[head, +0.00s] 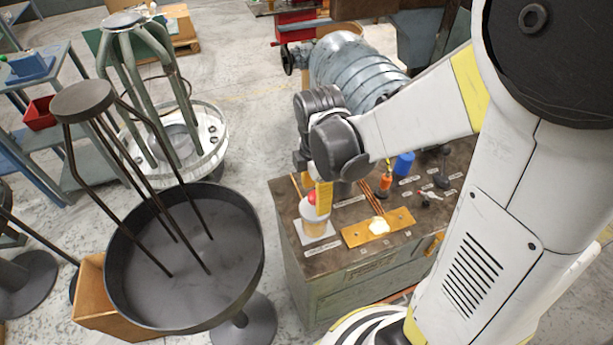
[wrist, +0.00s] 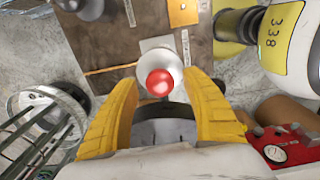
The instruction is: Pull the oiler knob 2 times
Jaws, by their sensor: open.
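The oiler (head: 315,223) is a pale pot with a tan band, standing upright near the front left corner of the bench top. Its round red knob (head: 312,198) is on top and partly hidden by my gripper. In the wrist view the red knob (wrist: 159,83) lies midway between my fingers, with the pale oiler body (wrist: 160,58) behind it. My gripper (wrist: 160,79) is open, its yellow fingers on either side of the knob with gaps visible. A yellow finger of my gripper (head: 323,194) shows beside the knob in the head view.
The bench top (head: 285,204) also holds a brass plate (head: 352,235), an orange bottle (head: 386,182) and a blue cylinder (head: 404,163), right of the oiler. A dark round pan (head: 185,290) on a stand is left of the bench, with bare floor between.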

